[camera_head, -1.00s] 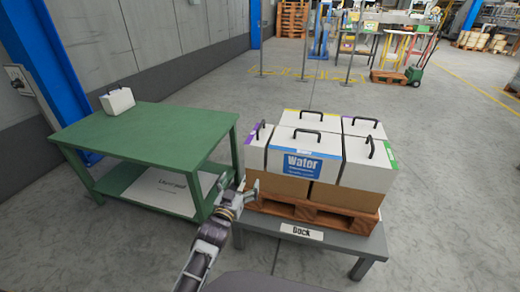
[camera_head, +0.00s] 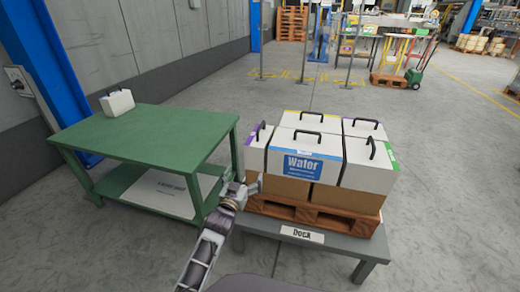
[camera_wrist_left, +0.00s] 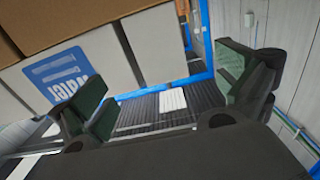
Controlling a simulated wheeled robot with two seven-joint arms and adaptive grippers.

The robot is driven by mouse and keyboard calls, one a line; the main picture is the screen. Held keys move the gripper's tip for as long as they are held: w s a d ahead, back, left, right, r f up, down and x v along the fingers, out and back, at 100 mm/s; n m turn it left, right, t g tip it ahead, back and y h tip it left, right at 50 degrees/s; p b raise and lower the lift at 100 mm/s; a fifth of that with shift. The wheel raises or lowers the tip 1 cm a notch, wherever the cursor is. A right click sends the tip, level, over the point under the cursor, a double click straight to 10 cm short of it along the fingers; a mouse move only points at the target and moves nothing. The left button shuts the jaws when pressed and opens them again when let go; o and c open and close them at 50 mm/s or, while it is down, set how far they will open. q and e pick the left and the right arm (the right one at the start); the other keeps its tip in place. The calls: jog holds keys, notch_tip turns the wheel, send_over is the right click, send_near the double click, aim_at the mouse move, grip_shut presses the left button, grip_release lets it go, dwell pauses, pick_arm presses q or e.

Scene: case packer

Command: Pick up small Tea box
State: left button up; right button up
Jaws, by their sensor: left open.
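No label reading Tea can be made out in either view. In the head view, white boxes with black handles stand on brown boxes on a pallet. They include a box with a purple strip (camera_head: 256,158) at the left, a Water box (camera_head: 305,150) in front, and a box with a green strip (camera_head: 368,170) at the right. A small white box (camera_head: 117,102) with a handle sits on the green table. My left gripper (camera_head: 243,184) is open and empty, low by the left front corner of the pallet load. The Water label (camera_wrist_left: 62,82) also shows in the left wrist view.
The wooden pallet (camera_head: 325,218) rests on a grey stand with a Dock sign (camera_head: 302,234). The green table (camera_head: 150,135) stands to the left, with a flat white panel (camera_head: 165,193) on its lower shelf. Open floor lies behind both.

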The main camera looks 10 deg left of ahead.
aim_at(254, 159)
pick_arm(q)
jog(key=w+b, duration=0.1)
jog(key=w, duration=0.3)
jog(key=shift+w, duration=0.2)
pick_arm(e)
jog(key=f, duration=0.3)
jog(key=shift+a+t, duration=0.3)
jog(key=shift+a, duration=0.1)
pick_arm(q)
jog(key=shift+w+d, duration=0.1)
jog(key=shift+w, duration=0.05)
pick_arm(e)
jog(key=shift+f, duration=0.1)
pick_arm(q)
jog(key=shift+w+b, duration=0.45)
jog(key=shift+w+d+f+b, duration=0.1)
jog(key=shift+w+b, duration=0.3)
jog(key=shift+w, duration=0.25)
jog(key=shift+w+b, duration=0.55)
jog(key=shift+w, duration=0.8)
pick_arm(e)
jog(key=shift+m+t+y, duration=0.4)
jog(key=shift+t+y, duration=0.1)
jog(key=shift+w+a+f, duration=0.1)
jog(key=shift+a+f, duration=0.15)
jog(key=shift+f, duration=1)
jog(key=shift+w+a+f, duration=0.1)
jog(key=shift+a+f, duration=0.1)
jog(key=shift+f, duration=1)
